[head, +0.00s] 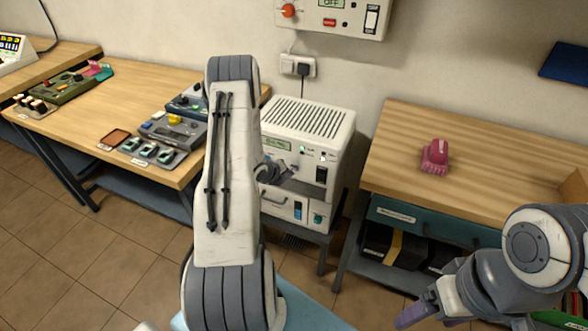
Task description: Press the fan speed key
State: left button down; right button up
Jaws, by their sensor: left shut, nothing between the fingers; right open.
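A white instrument box (309,121) with a slotted top stands on a low stand between the two benches. I cannot tell which control is the fan speed key; part of the front is hidden by my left arm and gripper. My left gripper (284,174) is shut and empty, in front of the box's front panel; I cannot tell whether it touches. My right gripper (414,314) is open and empty, low at the bottom right, away from the box.
A second white unit (284,206) sits below the box. The left bench (101,118) carries several control panels. The right bench (487,150) holds a pink object (435,157). A wall panel (334,14) and a socket (298,66) are above.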

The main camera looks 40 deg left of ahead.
pick_arm(q)
jog(key=shift+s+d+b, duration=0.15)
jog(key=shift+s+d, duration=0.05)
jog(key=shift+s, duration=0.6)
jog(key=shift+s+d+b, duration=0.1)
jog(key=shift+s+d, duration=0.05)
jog(key=shift+s, duration=0.7)
jog(key=shift+s+d+b, duration=0.15)
jog(key=shift+s+d, duration=0.05)
jog(key=shift+s, duration=0.6)
